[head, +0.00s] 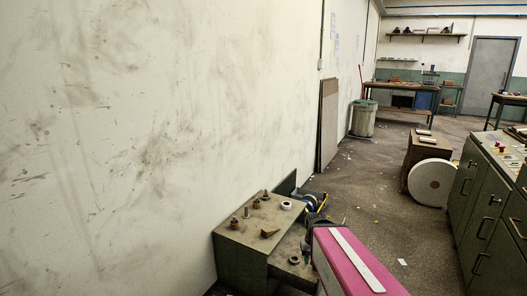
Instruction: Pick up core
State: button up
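I cannot tell for certain which object is the core. A short white ring (286,205) lies near the right edge of the upper top of a low green-grey stepped cabinet (240,240) against the wall. A darker ring (294,260) lies on its lower step. My magenta arm link (345,262) with a white strip reaches in from the bottom, right of the cabinet. A dark part with blue and yellow bits (314,201) shows past the link, beside the cabinet. I make out no gripper fingers.
Small brown and metal parts (268,232) stand on the cabinet top. A big white roll (432,182) stands on the floor by a brown block (420,152). Green machine cabinets (490,215) line the right. Floor (385,215) between is mostly open, with scraps.

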aim_at(233, 226)
jog(key=k+l+u, duration=0.1)
jog(key=l, duration=0.35)
jog(key=k+l+u, duration=0.1)
jog(key=l, duration=0.35)
jog(key=k+l+u, duration=0.1)
jog(key=k+l, duration=0.15)
jog(key=l, duration=0.15)
jog(key=k+l+u, duration=0.1)
jog(key=l, duration=0.3)
jog(key=k+l+u, duration=0.1)
jog(key=k+l, duration=0.2)
jog(key=i+j+u, duration=0.2)
jog(key=j+u, duration=0.2)
jog(key=i+j+u, duration=0.5)
jog(key=i+j+z, duration=0.9)
jog(key=i+j, duration=0.1)
jog(key=i, duration=0.05)
